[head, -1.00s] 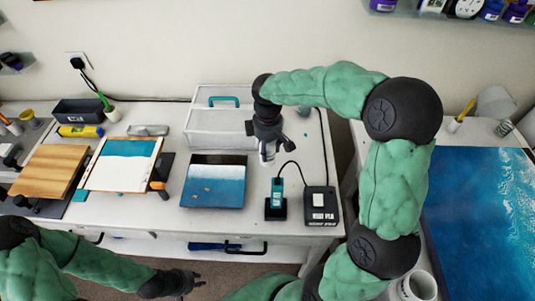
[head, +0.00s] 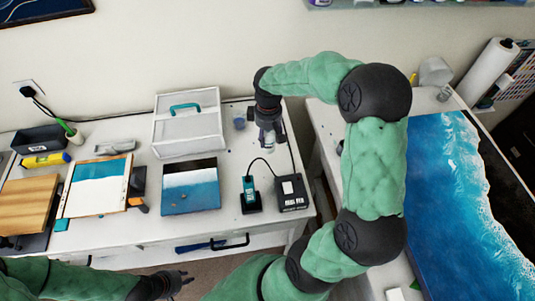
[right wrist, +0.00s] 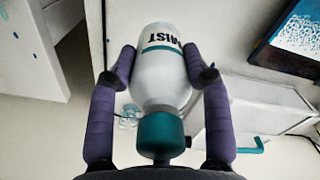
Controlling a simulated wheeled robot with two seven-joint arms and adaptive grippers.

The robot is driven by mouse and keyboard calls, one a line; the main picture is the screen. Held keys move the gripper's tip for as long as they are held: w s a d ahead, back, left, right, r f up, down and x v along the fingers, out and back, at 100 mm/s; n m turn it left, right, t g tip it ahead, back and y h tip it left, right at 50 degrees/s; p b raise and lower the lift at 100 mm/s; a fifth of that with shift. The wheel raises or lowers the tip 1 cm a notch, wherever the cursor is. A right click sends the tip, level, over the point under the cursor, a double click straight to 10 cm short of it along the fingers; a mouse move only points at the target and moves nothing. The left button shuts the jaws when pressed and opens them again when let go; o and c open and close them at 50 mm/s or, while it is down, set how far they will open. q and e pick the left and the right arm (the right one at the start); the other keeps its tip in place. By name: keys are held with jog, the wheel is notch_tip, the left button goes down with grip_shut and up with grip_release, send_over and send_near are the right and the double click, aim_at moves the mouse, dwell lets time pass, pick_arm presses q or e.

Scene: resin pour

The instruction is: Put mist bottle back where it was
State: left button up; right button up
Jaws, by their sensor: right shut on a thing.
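The mist bottle (right wrist: 168,65) is white with a teal cap and a "MIST" label. In the right wrist view it sits between the two fingers of my right gripper (right wrist: 163,72), which is shut on it. In the head view the bottle (head: 268,139) shows below my right gripper (head: 269,127), over the back right part of the white table (head: 235,250); I cannot tell whether it touches the table. My left gripper (head: 185,278) is empty, low in front of the table, its fingers apart.
A grey-white case with a teal handle (head: 187,128) stands left of the bottle. A small cup (head: 240,122) is close beside it. A black box (head: 291,192) and a teal tool in its stand (head: 250,199) are in front. A blue panel (head: 455,200) lies at right.

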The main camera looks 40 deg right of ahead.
notch_tip(320, 180, down, 9)
jog(key=shift+r+b, duration=0.15)
jog(key=shift+b, duration=0.45)
jog(key=o, duration=1.4)
jog(key=shift+f, duration=0.2)
jog(key=shift+c, duration=0.2)
jog(key=shift+r, duration=0.25)
notch_tip(320, 180, up, 12)
jog(key=shift+f+p, duration=0.1)
jog(key=shift+p, duration=0.75)
